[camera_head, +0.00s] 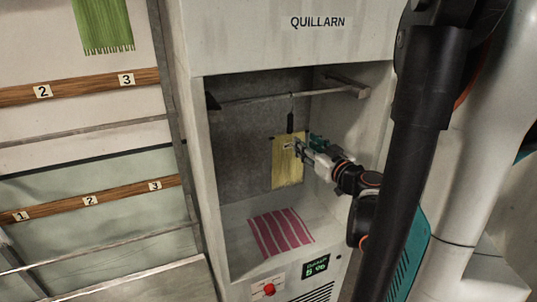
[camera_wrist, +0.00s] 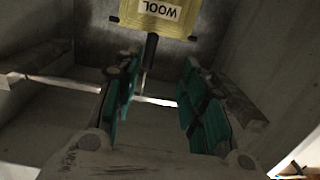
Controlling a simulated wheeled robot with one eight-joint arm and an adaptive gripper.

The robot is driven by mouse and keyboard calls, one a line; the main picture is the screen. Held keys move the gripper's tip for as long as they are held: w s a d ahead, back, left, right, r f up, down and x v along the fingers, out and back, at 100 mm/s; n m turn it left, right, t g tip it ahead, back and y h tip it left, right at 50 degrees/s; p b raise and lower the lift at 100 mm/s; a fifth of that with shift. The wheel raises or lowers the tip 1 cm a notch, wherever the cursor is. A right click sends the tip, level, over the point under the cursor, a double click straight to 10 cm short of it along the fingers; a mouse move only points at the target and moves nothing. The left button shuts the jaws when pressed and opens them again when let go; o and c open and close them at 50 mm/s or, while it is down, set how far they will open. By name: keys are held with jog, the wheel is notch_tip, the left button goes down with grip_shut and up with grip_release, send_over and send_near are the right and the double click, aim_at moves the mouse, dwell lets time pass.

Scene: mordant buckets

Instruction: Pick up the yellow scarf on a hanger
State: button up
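The yellow scarf (camera_head: 287,172) hangs in the recess of the QUILLARN cabinet, below a rail (camera_head: 265,98), on a hanger with a dark stem (camera_head: 290,122). My gripper (camera_head: 303,150) is inside the recess, just in front of the scarf's right side and overlapping it in the head view. In the wrist view my gripper (camera_wrist: 160,68) is open, with a clear gap between its green-padded fingers. The scarf (camera_wrist: 182,25) shows past the fingertips with a WOOL label, upside down. The dark hanger stem (camera_wrist: 151,46) lies in line with the gap. Contact cannot be told.
A pink striped cloth (camera_head: 280,232) lies on the recess floor. The side walls of the recess (camera_head: 352,130) close in on both sides. A rail bracket (camera_head: 347,88) sits above my gripper. At left, numbered wooden rails (camera_head: 75,90) run along a panel with a green cloth (camera_head: 103,25).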

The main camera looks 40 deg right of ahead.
aim_at(291, 127)
jog(key=x, duration=0.4)
jog(key=d+x, duration=0.1)
jog(key=x, duration=0.8)
jog(key=shift+d+r, duration=0.2)
jog(key=shift+r, duration=0.1)
jog(key=shift+s+m+h, duration=0.1)
jog(key=shift+m+h, duration=0.2)
jog(key=shift+h, duration=0.1)
grip_shut()
